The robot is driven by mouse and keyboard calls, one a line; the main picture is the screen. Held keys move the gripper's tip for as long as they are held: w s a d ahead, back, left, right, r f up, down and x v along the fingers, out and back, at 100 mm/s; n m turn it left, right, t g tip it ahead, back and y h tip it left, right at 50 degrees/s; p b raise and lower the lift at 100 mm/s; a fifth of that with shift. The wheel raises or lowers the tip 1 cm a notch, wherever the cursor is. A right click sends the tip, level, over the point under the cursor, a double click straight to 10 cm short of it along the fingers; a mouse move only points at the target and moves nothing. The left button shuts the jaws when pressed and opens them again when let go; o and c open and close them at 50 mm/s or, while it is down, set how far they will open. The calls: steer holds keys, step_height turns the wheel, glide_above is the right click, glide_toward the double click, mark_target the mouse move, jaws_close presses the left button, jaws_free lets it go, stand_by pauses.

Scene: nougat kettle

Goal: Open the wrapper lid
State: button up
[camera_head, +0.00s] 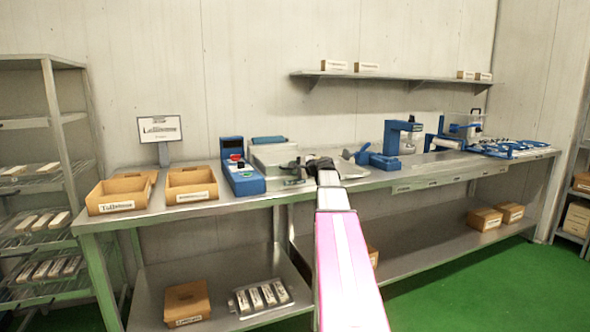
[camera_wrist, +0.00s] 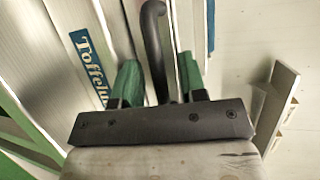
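The wrapper appears to be the low grey machine (camera_head: 272,154) with a blue part on top, on the bench left of my gripper in the head view. My gripper (camera_head: 318,164) is at its right side, dark and small there. In the wrist view, my gripper's two green fingers (camera_wrist: 156,80) stand apart. A dark curved bar (camera_wrist: 154,40), like a handle, shows between them with gaps on both sides. Pale panels with a blue "Toffelu…" label (camera_wrist: 88,65) lie to the left. Whether the bar belongs to the lid, and the lid's exact position, I cannot tell.
A blue control box (camera_head: 240,175) stands left of the machine, beside cardboard trays (camera_head: 190,196). A blue device (camera_head: 395,145) stands to the right on the steel bench (camera_head: 410,176). A wall shelf (camera_head: 390,76) hangs above. Green floor (camera_head: 450,290) is clear at front right.

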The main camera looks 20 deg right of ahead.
jaws_close()
steer(key=shift+r, duration=0.15)
